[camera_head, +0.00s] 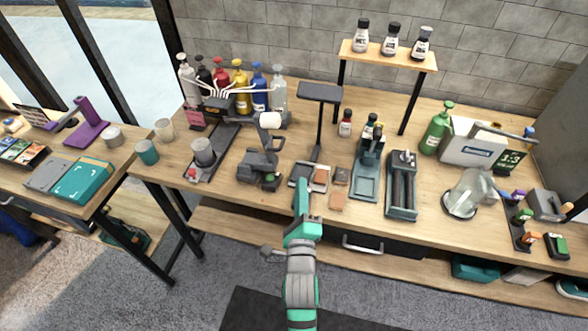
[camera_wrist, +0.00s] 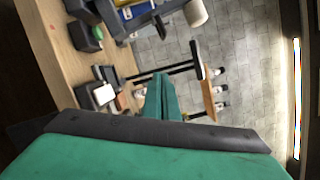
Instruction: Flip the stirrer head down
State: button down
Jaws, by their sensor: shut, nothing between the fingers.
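The stirrer (camera_head: 258,163) is a dark grey machine standing on the table, left of the middle. Its head (camera_head: 268,121), with a pale cylinder at the end, is raised and tilted up above the base. In the wrist view the pale cylinder (camera_wrist: 195,13) shows at the top, sideways and partly cut off. My gripper (camera_head: 301,184) is shut and empty at the front table edge, to the right of the stirrer and apart from it. In the wrist view its green fingers (camera_wrist: 161,88) are together.
A grey cup (camera_head: 203,152) stands on a dark rail left of the stirrer, with several coloured bottles (camera_head: 239,78) behind. A black stand (camera_head: 320,92) rises behind my gripper. Small blocks (camera_head: 338,201) lie close by on its right. The floor before the table is open.

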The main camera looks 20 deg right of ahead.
jog(key=w+r, duration=0.2)
jog(key=w, duration=0.8)
jog(key=shift+w+r, duration=0.35)
jog(key=shift+w, duration=0.05)
